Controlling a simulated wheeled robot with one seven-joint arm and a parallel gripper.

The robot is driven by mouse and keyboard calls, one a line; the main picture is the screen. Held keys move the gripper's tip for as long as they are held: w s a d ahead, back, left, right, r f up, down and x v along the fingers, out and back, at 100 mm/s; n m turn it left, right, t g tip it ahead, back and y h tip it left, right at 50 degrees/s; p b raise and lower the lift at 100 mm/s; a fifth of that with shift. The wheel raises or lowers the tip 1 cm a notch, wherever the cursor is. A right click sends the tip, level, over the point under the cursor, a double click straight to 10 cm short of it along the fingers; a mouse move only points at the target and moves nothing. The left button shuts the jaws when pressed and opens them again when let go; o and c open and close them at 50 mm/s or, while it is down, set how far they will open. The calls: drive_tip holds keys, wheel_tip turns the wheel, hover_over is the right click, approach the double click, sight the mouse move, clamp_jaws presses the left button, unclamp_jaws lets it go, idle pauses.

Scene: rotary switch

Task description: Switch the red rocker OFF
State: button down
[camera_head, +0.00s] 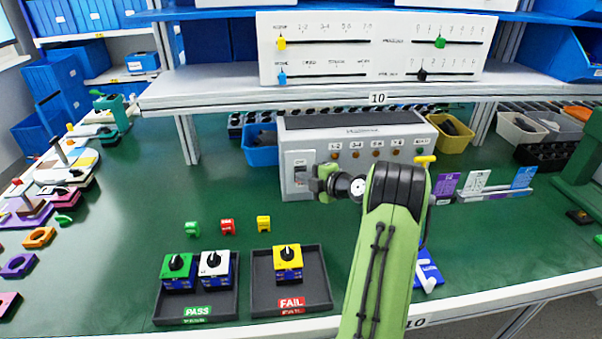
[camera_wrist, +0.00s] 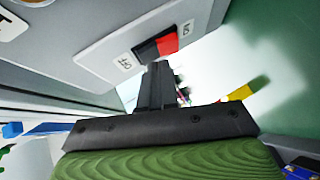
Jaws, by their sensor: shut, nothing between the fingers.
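The red rocker (camera_wrist: 167,44) is on a grey panel in the wrist view. Its red half is by the ON label (camera_wrist: 187,28) and its dark half is by the OFF label (camera_wrist: 125,62). My gripper (camera_wrist: 157,70) is shut and empty, with its fingertips just below the dark half. I cannot tell whether they touch it. In the head view my gripper (camera_head: 318,184) is at the left end of the grey control box (camera_head: 360,138), in front of the switch plate (camera_head: 298,174). The rocker's details are too small to read there.
A row of orange and green lamps (camera_head: 376,154) runs along the box front, to the right of my gripper. A yellow handle (camera_head: 426,159) is at the box's right end. Black PASS (camera_head: 163,309) and FAIL (camera_head: 261,305) trays stand in front. A shelf (camera_head: 220,88) overhangs behind.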

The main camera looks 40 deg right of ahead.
drive_tip(key=shift+s+a+f+b, duration=0.1)
drive_tip(key=shift+s+a+b, duration=0.45)
drive_tip(key=shift+b, duration=0.6)
drive_tip(key=shift+s+d, duration=0.1)
drive_tip(key=shift+d, duration=0.05)
drive_tip(key=s+a, duration=0.1)
drive_tip(key=s+a+b, duration=0.1)
drive_tip(key=s, duration=0.2)
drive_tip(key=shift+a+f+b, duration=0.35)
drive_tip(key=shift+a, duration=0.05)
